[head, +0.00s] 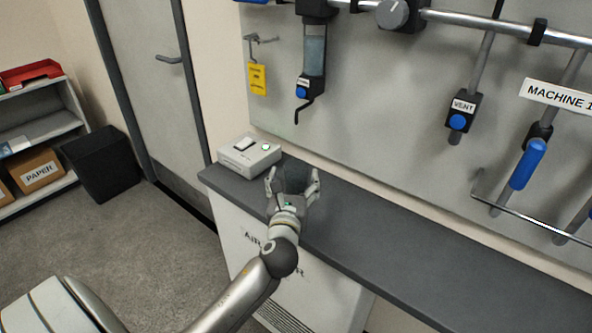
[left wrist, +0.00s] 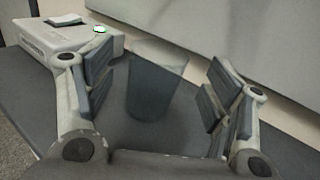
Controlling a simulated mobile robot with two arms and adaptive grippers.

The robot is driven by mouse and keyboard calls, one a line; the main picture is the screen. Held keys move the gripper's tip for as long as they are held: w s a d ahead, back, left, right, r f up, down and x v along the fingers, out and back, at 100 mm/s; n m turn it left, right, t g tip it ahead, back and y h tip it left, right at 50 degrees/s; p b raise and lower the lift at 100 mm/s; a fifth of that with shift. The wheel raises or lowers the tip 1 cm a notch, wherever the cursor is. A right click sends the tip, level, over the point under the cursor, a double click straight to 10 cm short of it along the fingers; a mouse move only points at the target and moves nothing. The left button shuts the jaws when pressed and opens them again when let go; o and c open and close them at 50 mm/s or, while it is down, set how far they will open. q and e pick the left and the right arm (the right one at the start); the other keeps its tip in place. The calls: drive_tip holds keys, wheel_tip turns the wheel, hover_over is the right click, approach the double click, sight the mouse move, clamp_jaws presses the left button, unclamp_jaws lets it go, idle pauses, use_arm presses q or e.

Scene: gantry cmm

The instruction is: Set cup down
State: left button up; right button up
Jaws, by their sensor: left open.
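A dark, see-through cup (left wrist: 154,88) stands upright on the dark grey counter (head: 400,238), as far as the left wrist view shows. In the head view the cup (head: 294,180) is a dim shape between the fingers of my left gripper (head: 293,175). My left gripper also shows in the left wrist view (left wrist: 158,92). It is open, with one finger on each side of the cup and a gap on both sides. The cup's base looks to be on the counter. My right gripper is in neither view.
A white box-shaped device (head: 250,156) with a green-lit button sits at the counter's left end, close to my left gripper. A grey panel with pipes, blue-handled valves (head: 527,163) and a yellow tag (head: 257,79) rises behind. The counter to the right is clear.

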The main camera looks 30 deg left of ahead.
use_arm(q)
drive_tip(key=v, duration=0.6)
drive_tip(key=shift+s+d, duration=0.15)
drive_tip(key=shift+s, duration=0.25)
